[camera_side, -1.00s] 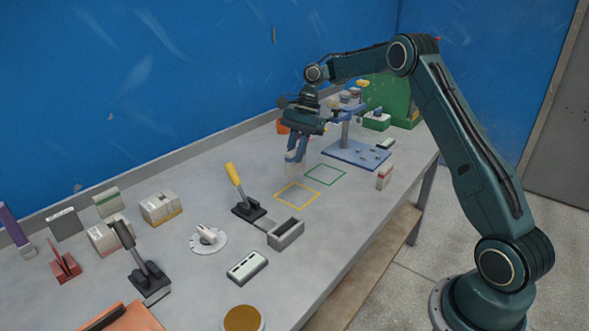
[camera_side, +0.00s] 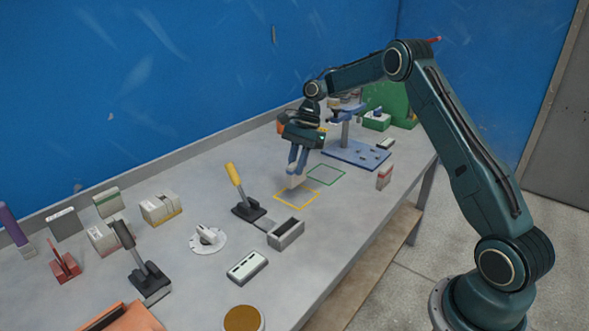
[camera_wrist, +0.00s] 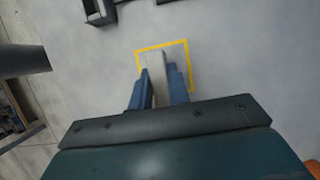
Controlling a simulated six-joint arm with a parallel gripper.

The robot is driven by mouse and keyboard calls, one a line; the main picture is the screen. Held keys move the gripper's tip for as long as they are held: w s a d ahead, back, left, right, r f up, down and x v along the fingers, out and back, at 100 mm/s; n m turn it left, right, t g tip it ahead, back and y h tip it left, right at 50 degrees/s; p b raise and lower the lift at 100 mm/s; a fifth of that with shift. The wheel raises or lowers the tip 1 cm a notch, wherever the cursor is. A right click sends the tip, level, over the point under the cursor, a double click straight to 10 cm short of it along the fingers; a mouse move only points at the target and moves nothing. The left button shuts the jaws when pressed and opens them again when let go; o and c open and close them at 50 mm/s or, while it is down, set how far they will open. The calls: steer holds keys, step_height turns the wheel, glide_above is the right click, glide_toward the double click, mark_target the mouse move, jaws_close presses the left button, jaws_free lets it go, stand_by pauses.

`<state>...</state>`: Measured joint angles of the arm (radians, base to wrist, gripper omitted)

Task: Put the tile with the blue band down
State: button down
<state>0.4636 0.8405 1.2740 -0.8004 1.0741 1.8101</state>
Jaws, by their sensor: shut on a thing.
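My gripper (camera_side: 297,174) is shut on a thin pale tile (camera_side: 296,182) and holds it on edge. In the wrist view the tile (camera_wrist: 159,78) stands between the two blue fingers (camera_wrist: 160,88), seen from above. No blue band can be made out on it in either view. The tile is over the back part of a yellow square outline (camera_side: 311,202) on the bench. In the wrist view the yellow outline (camera_wrist: 160,45) runs around the tile's far end. I cannot tell whether the tile's lower edge touches the bench.
A green outline (camera_side: 336,181) lies just behind the yellow one, empty. A blue stand (camera_side: 357,154) is behind that, and a small red and white box (camera_side: 384,177) is to the right. A grey open box (camera_side: 286,233) and a yellow-handled lever (camera_side: 239,190) stand in front and left.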

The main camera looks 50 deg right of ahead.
steer(key=shift+f, duration=1.95)
steer(key=shift+f, duration=0.1)
steer(key=c, duration=1.3)
jaws_free()
steer(key=shift+v, duration=3.85)
steer(key=shift+a, duration=0.1)
